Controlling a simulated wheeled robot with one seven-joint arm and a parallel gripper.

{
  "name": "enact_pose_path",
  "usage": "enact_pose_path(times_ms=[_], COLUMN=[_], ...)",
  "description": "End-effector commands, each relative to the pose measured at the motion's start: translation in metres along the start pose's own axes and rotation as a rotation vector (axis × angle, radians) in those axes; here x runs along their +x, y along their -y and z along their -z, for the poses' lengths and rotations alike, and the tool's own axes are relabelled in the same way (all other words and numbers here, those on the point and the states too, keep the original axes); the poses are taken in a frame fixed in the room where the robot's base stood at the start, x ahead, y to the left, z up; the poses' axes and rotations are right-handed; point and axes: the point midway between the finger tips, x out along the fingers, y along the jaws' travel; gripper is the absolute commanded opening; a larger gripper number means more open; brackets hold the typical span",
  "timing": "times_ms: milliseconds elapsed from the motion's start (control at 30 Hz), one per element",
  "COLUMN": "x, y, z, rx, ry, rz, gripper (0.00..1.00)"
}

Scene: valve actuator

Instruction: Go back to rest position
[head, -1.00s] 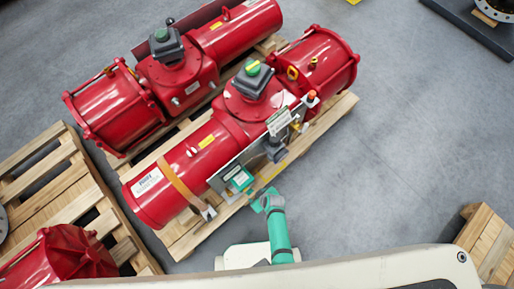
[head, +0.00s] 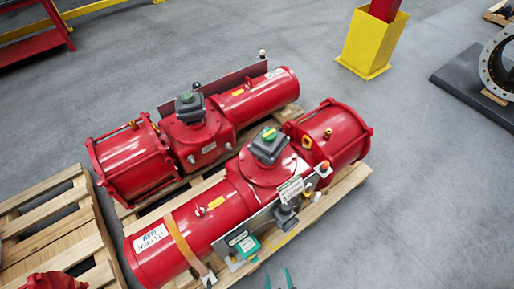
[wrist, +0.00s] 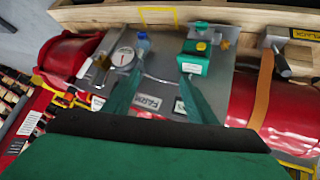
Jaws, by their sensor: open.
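My gripper (wrist: 160,100) shows in the wrist view as two green fingers spread apart, with nothing between them. Beyond the fingers is the grey panel of the near red valve actuator, with a round gauge (wrist: 122,57), a blue fitting (wrist: 143,42) and a green box (wrist: 195,60). In the head view only the green tips of my gripper (head: 279,280) show at the bottom edge, in front of the near red actuator (head: 215,215). The rest of my arm is out of that view.
A second red actuator (head: 125,165) lies behind the near one. Both rest on wooden pallets. Another pallet (head: 50,230) stands at the left. A yellow post base (head: 372,42) and a dark plate with a flange (head: 470,85) are farther back. Grey floor is clear at the right.

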Motion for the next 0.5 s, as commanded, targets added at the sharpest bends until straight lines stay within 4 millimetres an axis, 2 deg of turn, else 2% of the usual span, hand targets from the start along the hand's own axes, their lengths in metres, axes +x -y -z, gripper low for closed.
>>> enact_pose_path(times_ms=[33,167,300,400,500], x=[-0.025,-0.085,-0.15,-0.193,-0.226], y=[0.001,0.006,0.01,0.011,0.009], z=[0.013,0.058,0.115,0.155,0.188], rx=[0.023,0.097,0.188,0.253,0.303], ry=[-0.04,-0.155,-0.288,-0.376,-0.445], rz=[-0.02,-0.061,-0.094,-0.111,-0.123], gripper=[0.52,0.52,0.52,0.52,0.52])
